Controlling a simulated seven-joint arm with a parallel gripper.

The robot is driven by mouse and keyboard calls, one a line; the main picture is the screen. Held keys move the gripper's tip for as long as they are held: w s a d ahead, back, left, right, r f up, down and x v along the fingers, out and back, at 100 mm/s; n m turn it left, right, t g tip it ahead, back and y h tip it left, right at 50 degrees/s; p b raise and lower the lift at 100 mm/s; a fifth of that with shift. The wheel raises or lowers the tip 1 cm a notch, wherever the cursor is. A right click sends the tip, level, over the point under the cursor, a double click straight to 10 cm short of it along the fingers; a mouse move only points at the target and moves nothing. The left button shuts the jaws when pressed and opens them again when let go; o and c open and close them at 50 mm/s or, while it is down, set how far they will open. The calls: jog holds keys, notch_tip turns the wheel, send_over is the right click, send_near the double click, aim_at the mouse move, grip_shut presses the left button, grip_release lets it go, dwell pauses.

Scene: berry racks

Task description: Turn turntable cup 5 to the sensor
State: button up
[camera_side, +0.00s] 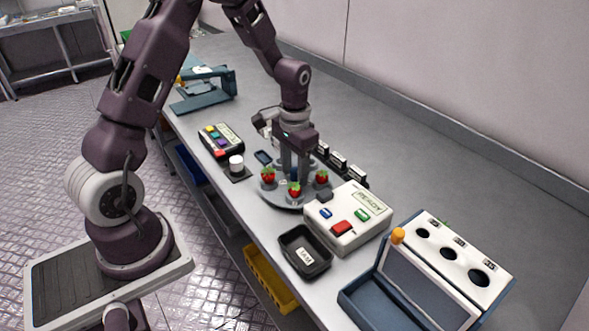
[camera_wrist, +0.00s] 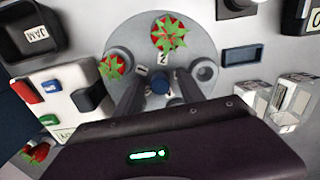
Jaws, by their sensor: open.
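The round grey turntable (camera_side: 278,197) sits on the bench and carries several cups around its rim. It fills the middle of the wrist view (camera_wrist: 120,42). Red strawberries stand in cups, one at the front (camera_side: 294,189) and others at the left (camera_side: 268,175) and right (camera_side: 321,178). One cup (camera_wrist: 205,71) looks empty. Labels 1 and 2 are readable; I cannot read a 5. A blue centre knob (camera_wrist: 160,86) lies between the fingers of my open gripper (camera_wrist: 160,90), which points down over the turntable. Contact is unclear. A black block (camera_wrist: 91,96), possibly the sensor, faces the rim.
A white box (camera_side: 348,222) with coloured buttons and a READY display stands close to the turntable. A black JAM tray (camera_side: 306,250) is in front. A button panel (camera_side: 221,141), a white cup (camera_side: 236,163) and small white-topped blocks (camera_side: 340,162) are nearby.

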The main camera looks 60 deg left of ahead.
grip_shut()
jog(key=shift+r, duration=0.1)
dwell(1.2)
